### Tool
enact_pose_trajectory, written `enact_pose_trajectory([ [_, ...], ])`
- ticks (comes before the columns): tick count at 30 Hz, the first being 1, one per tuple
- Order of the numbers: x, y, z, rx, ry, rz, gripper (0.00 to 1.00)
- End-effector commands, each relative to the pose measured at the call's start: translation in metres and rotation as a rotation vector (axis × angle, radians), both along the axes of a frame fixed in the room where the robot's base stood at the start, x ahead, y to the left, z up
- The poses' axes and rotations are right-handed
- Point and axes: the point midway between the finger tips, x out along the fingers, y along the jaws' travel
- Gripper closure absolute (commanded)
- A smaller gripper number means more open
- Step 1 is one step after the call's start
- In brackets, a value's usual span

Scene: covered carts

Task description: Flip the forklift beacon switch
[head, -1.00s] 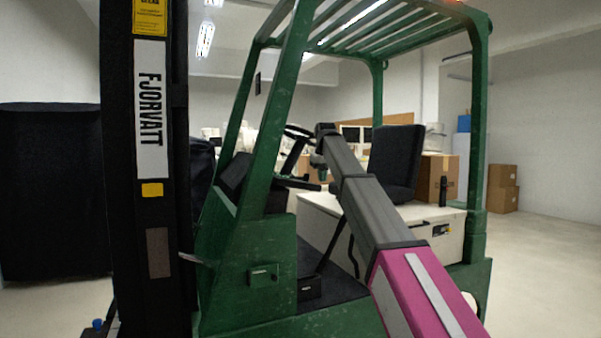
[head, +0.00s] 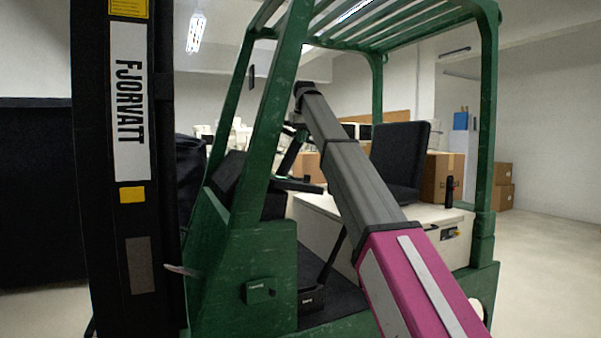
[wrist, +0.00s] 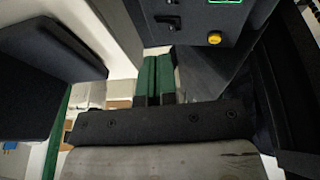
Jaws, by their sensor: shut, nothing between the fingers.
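The green forklift (head: 262,200) fills the middle of the head view, its cab open. My arm reaches into the cab; its far end is by the front post, and the gripper cannot be made out there. In the wrist view my gripper (wrist: 157,62) has its two green fingers side by side, shut and empty. A dark dash panel (wrist: 190,22) is at the top, beyond and right of the fingertips. It carries a black lever-like switch (wrist: 168,20), a yellow round button (wrist: 214,38) and a green-edged label, partly cut off. I cannot read which is the beacon switch. The fingers appear apart from these controls.
The green front post (head: 272,120) stands close to my arm. The black seat (head: 400,155) and white seat base (head: 450,225) are at the right. The black mast (head: 130,250) is at the left. Cardboard boxes (head: 503,185) stand behind, with open floor at the right.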

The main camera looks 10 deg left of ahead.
Motion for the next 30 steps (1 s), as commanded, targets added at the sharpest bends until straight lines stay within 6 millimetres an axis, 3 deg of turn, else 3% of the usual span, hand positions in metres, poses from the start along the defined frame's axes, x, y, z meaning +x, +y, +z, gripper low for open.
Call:
enact_pose_trajectory([
  [8, 0.005, 0.002, -0.019, -0.001, 0.001, 0.0, 1.0],
  [21, 0.026, 0.011, -0.097, -0.001, 0.002, 0.0, 1.0],
  [30, 0.03, 0.006, -0.131, 0.0, 0.0, 0.0, 1.0],
])
